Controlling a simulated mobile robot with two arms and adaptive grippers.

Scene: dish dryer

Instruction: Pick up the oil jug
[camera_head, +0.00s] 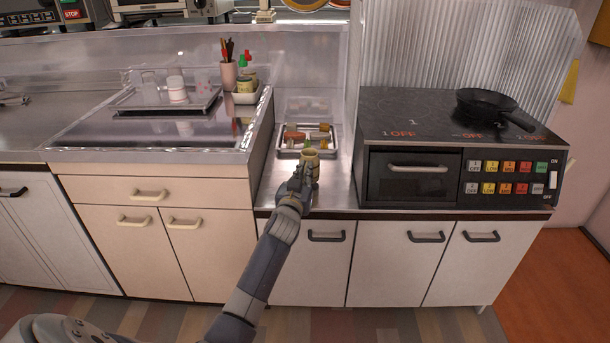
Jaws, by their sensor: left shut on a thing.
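A small tan jug (311,158), which looks like the oil jug, is upright at the narrow steel counter between the raised worktop and the stove. My left gripper (303,176) is shut on it from the front, and the hand hides its lower part. I cannot tell whether the jug touches the counter or is lifted. My right gripper is not in view.
A tray of small items (286,146) lies just behind the jug. The stove (410,172) with a black pan (487,103) stands close on the right. The raised worktop (150,138) with a tray and utensil cup (228,76) bounds the left.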

